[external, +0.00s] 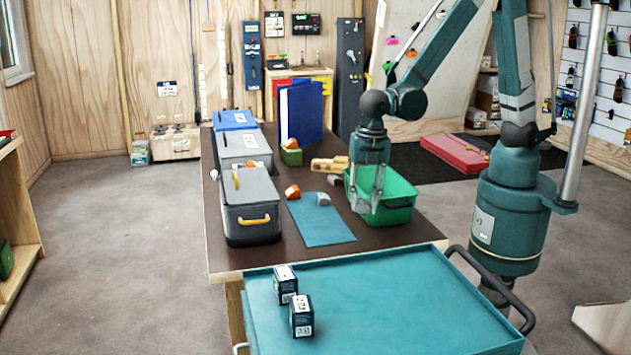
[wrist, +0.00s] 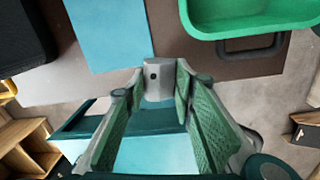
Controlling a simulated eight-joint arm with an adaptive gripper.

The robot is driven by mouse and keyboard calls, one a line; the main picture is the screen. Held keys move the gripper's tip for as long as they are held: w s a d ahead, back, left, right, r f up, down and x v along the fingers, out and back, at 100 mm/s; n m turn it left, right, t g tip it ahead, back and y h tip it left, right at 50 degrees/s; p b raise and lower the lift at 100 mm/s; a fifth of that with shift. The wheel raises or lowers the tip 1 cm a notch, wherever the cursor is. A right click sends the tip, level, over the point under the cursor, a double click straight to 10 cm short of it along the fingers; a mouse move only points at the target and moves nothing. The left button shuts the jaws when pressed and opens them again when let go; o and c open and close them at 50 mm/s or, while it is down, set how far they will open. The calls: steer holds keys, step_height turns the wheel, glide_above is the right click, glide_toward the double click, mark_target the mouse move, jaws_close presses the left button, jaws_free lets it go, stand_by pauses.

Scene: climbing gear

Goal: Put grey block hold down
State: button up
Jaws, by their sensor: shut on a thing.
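My gripper (external: 368,207) is shut on a grey block hold (wrist: 158,80) with a small dark hole in its face. The wrist view shows it between the fingertips (wrist: 165,90). In the external view the gripper points down in front of the green bin (external: 397,196), and the held block is hard to tell from the fingers. The blue mat (external: 320,228) lies on the dark table to the left of the gripper. In the wrist view the mat (wrist: 110,35) is at upper left and the bin (wrist: 255,28) at upper right. Another small grey piece (external: 323,199) sits on the mat.
Grey lidded boxes (external: 248,206) line the table's left side. A blue binder (external: 301,112) stands behind. A teal cart (external: 390,305) with two small dark boxes (external: 302,316) stands in front.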

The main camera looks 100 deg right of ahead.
steer(key=w+a+r+n+p, duration=0.1)
steer(key=w+a, duration=0.3)
steer(key=a, duration=0.4)
steer(key=w+a+r+p, duration=0.2)
steer(key=w+a, duration=0.3)
steer(key=a, duration=0.4)
steer(key=r+n+g+p, duration=0.1)
steer(key=p, duration=0.1)
glide_above(366, 301)
steer(key=shift+f+b, duration=0.35)
steer(key=shift+f, duration=2.75)
steer(key=shift+f, duration=0.1)
steer(key=shift+f, duration=1.8)
steer(key=shift+f, duration=0.15)
